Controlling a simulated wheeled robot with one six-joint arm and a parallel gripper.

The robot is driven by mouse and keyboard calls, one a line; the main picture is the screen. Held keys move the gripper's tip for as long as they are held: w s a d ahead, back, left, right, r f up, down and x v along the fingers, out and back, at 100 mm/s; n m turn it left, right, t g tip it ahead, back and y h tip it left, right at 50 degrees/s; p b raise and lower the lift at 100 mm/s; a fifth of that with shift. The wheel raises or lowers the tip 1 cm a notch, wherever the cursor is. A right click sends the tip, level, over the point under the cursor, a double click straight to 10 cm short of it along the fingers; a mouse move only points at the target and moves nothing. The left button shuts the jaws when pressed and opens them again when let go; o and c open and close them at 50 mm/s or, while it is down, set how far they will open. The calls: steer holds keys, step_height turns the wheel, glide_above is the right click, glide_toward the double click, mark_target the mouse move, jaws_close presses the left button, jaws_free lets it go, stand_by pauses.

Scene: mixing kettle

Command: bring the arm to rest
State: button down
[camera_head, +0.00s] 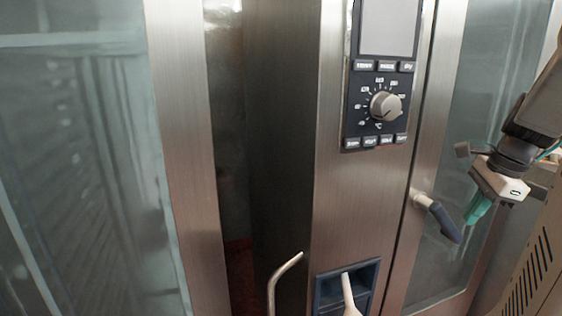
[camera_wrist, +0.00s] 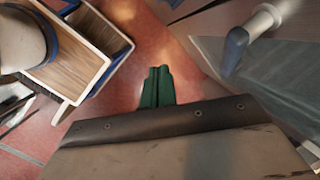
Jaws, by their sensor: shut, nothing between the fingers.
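My gripper (camera_head: 477,209) is at the right of the head view, in front of the right glass door, with its teal fingers pointing down. In the wrist view its two green fingers (camera_wrist: 157,84) lie side by side, shut and empty, above a red tiled floor. The door handle (camera_head: 438,218), with a pale pivot and a dark grip, is left of and a little below my fingers in the head view. It also shows in the wrist view as a blue-gripped handle (camera_wrist: 236,48), apart from the fingers.
A tall steel appliance carries a control panel (camera_head: 381,80) with a round dial (camera_head: 385,106). A dark blue recess (camera_head: 330,291) is below it. A large glass door (camera_head: 80,130) is at left. The wrist view shows a wood-topped unit (camera_wrist: 80,50) at upper left.

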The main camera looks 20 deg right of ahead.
steer(key=s+a+f+n, duration=0.1)
steer(key=s+a+n, duration=0.1)
steer(key=a+n, duration=1)
steer(key=s+a+n+g+h, duration=0.1)
steer(key=s+a+n, duration=0.1)
steer(key=a+n, duration=1)
steer(key=shift+a+f+n, duration=0.3)
steer(key=shift+a+f, duration=0.1)
steer(key=shift+a, duration=2.95)
